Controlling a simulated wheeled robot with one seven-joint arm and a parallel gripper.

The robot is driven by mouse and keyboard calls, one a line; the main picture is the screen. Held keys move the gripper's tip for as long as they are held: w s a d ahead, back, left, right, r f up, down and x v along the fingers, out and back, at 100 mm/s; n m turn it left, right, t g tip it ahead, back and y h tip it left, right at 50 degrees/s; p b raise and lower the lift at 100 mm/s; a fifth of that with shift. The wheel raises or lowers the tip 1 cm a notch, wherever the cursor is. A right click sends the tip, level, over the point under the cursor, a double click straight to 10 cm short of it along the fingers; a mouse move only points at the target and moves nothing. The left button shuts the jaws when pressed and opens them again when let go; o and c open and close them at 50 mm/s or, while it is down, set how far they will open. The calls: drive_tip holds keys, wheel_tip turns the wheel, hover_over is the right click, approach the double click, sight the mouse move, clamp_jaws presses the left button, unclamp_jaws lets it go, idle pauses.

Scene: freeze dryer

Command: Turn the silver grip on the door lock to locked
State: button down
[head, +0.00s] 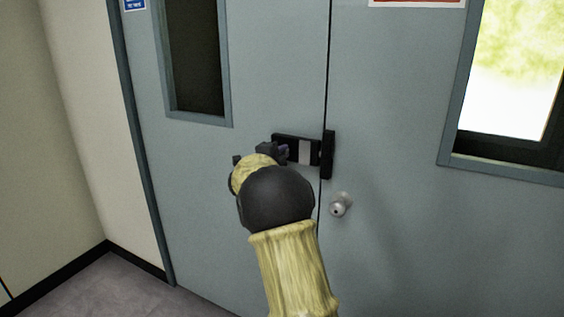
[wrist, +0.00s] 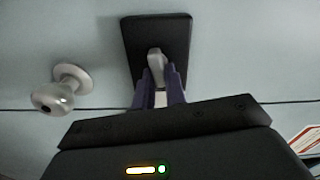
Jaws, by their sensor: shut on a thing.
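The door lock is a black fitting by the seam of the grey double door; its upright black plate (head: 328,155) shows in the head view, and a black plate (wrist: 160,27) fills the top middle of the wrist view. The silver grip (wrist: 155,56) stands out from that plate. My gripper (wrist: 159,78) has its two dark purple fingers on either side of the grip, shut on it. In the head view my gripper (head: 282,150) is at the left end of the lock, partly hidden by my wrist, and the grip is hard to make out there.
A round silver door knob (head: 341,203) sits below the lock on the right door leaf; it is left of my fingers in the wrist view (wrist: 60,90). Windows are set in both leaves. A beige wall (head: 75,120) stands at the left.

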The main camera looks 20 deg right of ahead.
drive_tip(key=shift+m, duration=0.3)
drive_tip(key=c, duration=1.4)
unclamp_jaws()
drive_tip(key=shift+c, duration=0.2)
drive_tip(key=v, duration=1.7)
drive_tip(key=shift+s, duration=0.2)
drive_tip(key=shift+a+f, duration=0.15)
